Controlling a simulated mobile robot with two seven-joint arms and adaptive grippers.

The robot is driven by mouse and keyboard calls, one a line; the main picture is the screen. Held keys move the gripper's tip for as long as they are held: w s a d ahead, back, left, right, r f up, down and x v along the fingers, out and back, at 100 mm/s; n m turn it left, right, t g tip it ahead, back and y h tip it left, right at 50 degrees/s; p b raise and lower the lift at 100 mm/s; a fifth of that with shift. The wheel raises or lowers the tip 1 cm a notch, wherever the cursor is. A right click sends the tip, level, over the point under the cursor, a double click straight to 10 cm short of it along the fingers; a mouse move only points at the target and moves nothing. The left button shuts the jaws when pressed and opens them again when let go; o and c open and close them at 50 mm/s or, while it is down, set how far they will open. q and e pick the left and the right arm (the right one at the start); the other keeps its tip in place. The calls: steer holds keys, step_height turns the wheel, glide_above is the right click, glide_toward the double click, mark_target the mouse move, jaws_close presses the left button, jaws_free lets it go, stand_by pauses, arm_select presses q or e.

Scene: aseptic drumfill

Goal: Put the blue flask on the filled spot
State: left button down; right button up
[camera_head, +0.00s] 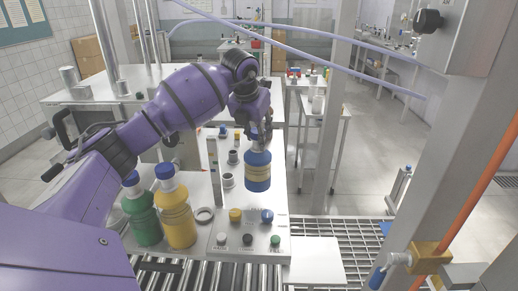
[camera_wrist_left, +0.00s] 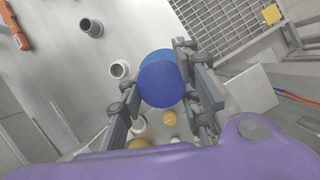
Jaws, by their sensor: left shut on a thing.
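In the left wrist view, the flask's round blue top (camera_wrist_left: 160,80) lies between the two fingers of the left gripper (camera_wrist_left: 158,98). My right gripper is not in view.
A green flask (camera_head: 144,220) and a yellow flask (camera_head: 177,218) with blue caps stand left on the worktop. A roller conveyor (camera_head: 205,275) runs in front.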

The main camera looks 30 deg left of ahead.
arm_select(q)
steer(key=w+f, duration=0.1)
steer(key=w+a+f, duration=0.1)
steer(key=w+f, duration=0.1)
steer(key=shift+f, duration=0.15)
steer(key=shift+a+f, duration=0.1)
steer(key=shift+f, duration=1.55)
steer(key=shift+f, duration=0.2)
steer(key=c, duration=1.3)
jaws_free()
steer(key=shift+o, duration=0.2)
